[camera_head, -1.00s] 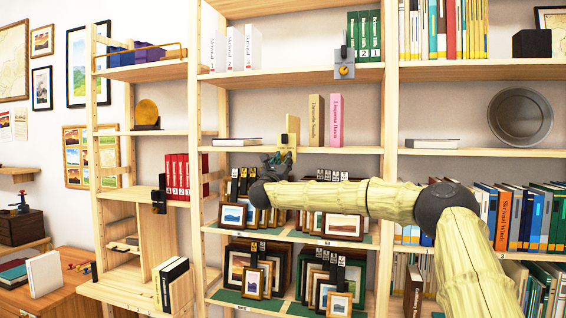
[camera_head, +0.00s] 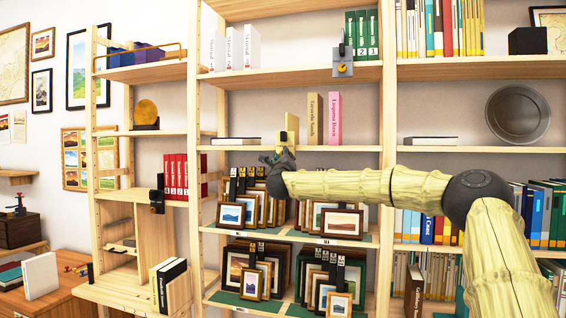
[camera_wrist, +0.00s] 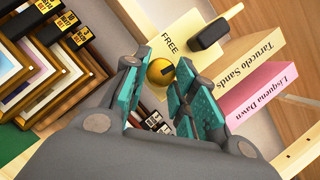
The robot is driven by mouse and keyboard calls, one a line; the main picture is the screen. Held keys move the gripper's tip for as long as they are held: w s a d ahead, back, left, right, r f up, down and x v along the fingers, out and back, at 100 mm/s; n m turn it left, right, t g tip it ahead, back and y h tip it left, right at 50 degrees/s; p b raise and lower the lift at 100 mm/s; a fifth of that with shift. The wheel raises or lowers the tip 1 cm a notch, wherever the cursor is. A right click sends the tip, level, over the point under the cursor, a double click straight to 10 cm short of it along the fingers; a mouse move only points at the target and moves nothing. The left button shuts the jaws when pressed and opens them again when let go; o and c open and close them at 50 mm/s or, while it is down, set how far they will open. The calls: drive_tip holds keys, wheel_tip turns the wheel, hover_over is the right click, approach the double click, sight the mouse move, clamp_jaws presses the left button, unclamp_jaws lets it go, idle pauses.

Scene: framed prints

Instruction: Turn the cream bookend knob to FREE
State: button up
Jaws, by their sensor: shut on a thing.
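The cream bookend (camera_head: 291,124) stands on the middle shelf, left of the tan and pink books. In the wrist view its cream plate (camera_wrist: 184,36) shows the word FREE and a black lever or block (camera_wrist: 215,34) beside it. A round yellow knob (camera_wrist: 161,70) with a dark mark on its face sits on the plate. My gripper (camera_wrist: 160,78) is shut on the knob, its teal pads at either side. In the head view my gripper (camera_head: 281,158) is at the bookend's lower front and hides the knob.
A tan book (camera_head: 314,120) and a pink book (camera_head: 335,118) stand close right of the bookend. Framed prints (camera_head: 342,222) fill the shelf below. A grey bookend with a yellow knob (camera_head: 343,66) is on the shelf above. The shelf between the pink book and the upright is clear.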

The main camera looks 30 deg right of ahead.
drive_tip(key=n+y+p, duration=0.1)
drive_tip(key=n+p, duration=0.2)
drive_tip(key=n, duration=0.1)
drive_tip(key=n+g+y+p, duration=0.1)
drive_tip(key=n+p, duration=0.2)
drive_tip(key=r+n+y+p, duration=0.1)
drive_tip(key=n+y+p, duration=0.1)
drive_tip(key=n+p, duration=0.1)
drive_tip(key=shift+s+n+g, duration=0.15)
drive_tip(key=shift+n+g, duration=0.15)
drive_tip(key=shift+n, duration=0.5)
drive_tip(key=shift+d+f, duration=0.1)
drive_tip(key=shift+f, duration=0.1)
drive_tip(key=o, duration=1.1)
drive_tip(key=shift+c, duration=0.2)
drive_tip(key=v, duration=1.2)
